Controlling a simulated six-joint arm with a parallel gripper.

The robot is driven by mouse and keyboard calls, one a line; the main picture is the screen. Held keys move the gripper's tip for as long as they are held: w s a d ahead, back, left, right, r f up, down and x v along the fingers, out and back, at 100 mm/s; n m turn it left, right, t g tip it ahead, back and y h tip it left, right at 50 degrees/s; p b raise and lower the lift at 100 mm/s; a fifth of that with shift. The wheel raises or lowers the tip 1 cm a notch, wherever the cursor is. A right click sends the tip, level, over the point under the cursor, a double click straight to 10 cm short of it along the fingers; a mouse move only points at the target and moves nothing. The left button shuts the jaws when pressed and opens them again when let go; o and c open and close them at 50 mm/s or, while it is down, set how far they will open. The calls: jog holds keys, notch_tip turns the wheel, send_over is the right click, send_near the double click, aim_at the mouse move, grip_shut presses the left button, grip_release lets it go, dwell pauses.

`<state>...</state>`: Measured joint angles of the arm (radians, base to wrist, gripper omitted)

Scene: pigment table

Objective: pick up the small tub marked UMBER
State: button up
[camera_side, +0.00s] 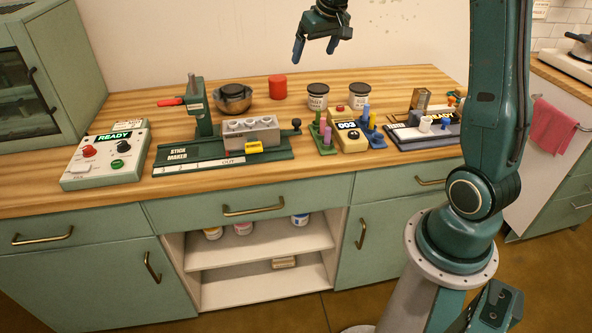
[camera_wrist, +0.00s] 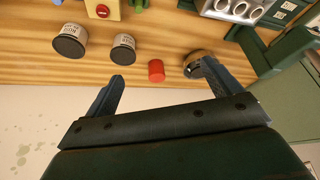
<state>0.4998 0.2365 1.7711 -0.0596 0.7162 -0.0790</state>
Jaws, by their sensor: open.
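Two small white tubs with dark lids stand upright side by side at the back of the wooden counter, the left tub (camera_side: 318,101) and the right tub (camera_side: 359,101). Their labels are too small to read, so I cannot tell which is marked UMBER. In the wrist view the left tub (camera_wrist: 124,43) is nearer the red cylinder, and the right tub (camera_wrist: 73,35) is farther from it. My gripper (camera_side: 316,51) is open and empty, high above the back of the counter and apart from both tubs. Its fingers also show in the wrist view (camera_wrist: 163,72).
A red cylinder (camera_side: 278,88) and a dark-topped bowl (camera_side: 232,100) stand left of the tubs. The green stick maker (camera_side: 205,120), a yellow 003 device (camera_side: 348,140) and a dark tray (camera_side: 420,138) stand nearer the front. The wall is close behind the counter.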

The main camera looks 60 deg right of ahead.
jog(key=m, duration=0.2)
send_near(320, 88)
jog(key=shift+w+a, duration=0.1)
jog(key=shift+a, duration=0.05)
jog(key=shift+f, duration=0.1)
jog(key=shift+x, duration=4.15)
jog(key=shift+f, duration=0.1)
jog(key=shift+x, duration=2.5)
